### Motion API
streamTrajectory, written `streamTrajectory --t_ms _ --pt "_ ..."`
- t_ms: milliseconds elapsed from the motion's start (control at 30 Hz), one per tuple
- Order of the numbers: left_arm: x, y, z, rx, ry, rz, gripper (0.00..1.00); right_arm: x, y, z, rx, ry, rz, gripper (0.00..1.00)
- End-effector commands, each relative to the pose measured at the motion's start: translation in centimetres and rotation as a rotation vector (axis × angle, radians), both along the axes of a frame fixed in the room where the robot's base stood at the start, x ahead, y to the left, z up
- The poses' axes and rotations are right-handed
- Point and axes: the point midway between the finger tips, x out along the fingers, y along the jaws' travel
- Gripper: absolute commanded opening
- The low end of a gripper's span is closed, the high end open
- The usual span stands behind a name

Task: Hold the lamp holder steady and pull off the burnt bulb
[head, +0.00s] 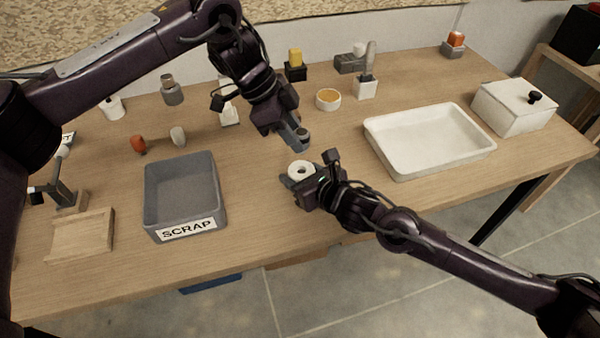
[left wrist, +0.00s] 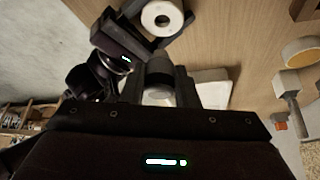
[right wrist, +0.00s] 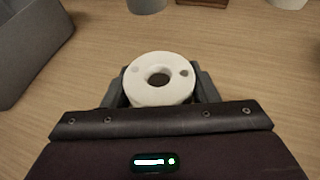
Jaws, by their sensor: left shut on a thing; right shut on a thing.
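The white ring-shaped lamp holder (head: 301,169) is in the grip of my right gripper (head: 302,181), low over the table's front middle. In the right wrist view the holder (right wrist: 160,91) lies between the fingers with its round central hole open and empty. My left gripper (head: 298,137) is shut on the grey burnt bulb (head: 303,133), behind the holder and apart from it. In the left wrist view the bulb (left wrist: 158,70) sits between the fingers, its grey top and paler lower part showing. The holder also shows there (left wrist: 162,16).
A grey bin marked SCRAP (head: 185,190) stands left of the grippers. A white tray (head: 430,140) and a lidded white box (head: 513,105) stand to the right. A round yellow-filled dish (head: 328,98) and small blocks stand behind.

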Motion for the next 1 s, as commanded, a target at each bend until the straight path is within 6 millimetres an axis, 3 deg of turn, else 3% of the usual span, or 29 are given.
streamTrajectory --t_ms 267,300,467,800,1000 --pt "0.0 0.0 0.4 -0.001 0.0 0.0 0.0 0.0 0.0 0.0 0.0 0.0 -0.001 0.25" --pt "0.0 0.0 0.4 0.0 0.0 0.0 0.0 0.0 0.0 0.0 -0.001 0.001 0.0 0.57" --pt "0.0 0.0 0.4 0.0 0.0 0.0 0.0 0.0 0.0 0.0 0.0 0.0 0.0 0.78" --pt "0.0 0.0 0.4 0.0 0.0 0.0 0.0 -0.2 -0.2 0.1 -0.001 0.001 -0.001 0.79" --pt "0.0 0.0 0.4 0.0 0.0 0.0 0.0 -2.5 -1.9 1.1 -0.003 0.001 0.001 0.79"
